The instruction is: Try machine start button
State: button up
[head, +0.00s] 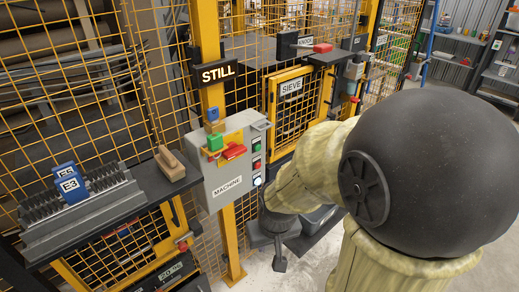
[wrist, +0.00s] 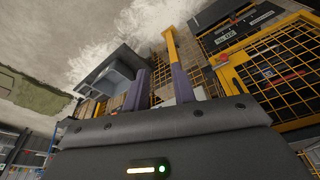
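The grey control box labelled MACHINE (head: 227,187) is fixed to a yellow post in the head view. Its right side has a green button (head: 256,147), a red button (head: 257,164) and a pale, bright round button or lamp (head: 257,181); their small labels are unreadable. A red handle-like piece (head: 233,151) sits on a yellow plate on its front, beside a green block (head: 215,142). My gripper (head: 276,238) is below and right of the box, apart from the buttons, partly hidden by my arm. In the wrist view its two fingers (wrist: 161,88) are spread, with nothing held between them.
A shelf at left holds a grey rack (head: 85,210) with blue E5 and E3 tags and a wooden block (head: 170,163). Yellow mesh fencing and the SIEVE gate (head: 291,88) stand behind. Pale floor shows below.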

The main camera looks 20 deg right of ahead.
grip_shut()
jog(key=shift+w, duration=0.1)
jog(key=shift+s+a, duration=0.1)
jog(key=shift+s, duration=0.1)
jog(key=shift+w, duration=0.1)
dwell(1.0)
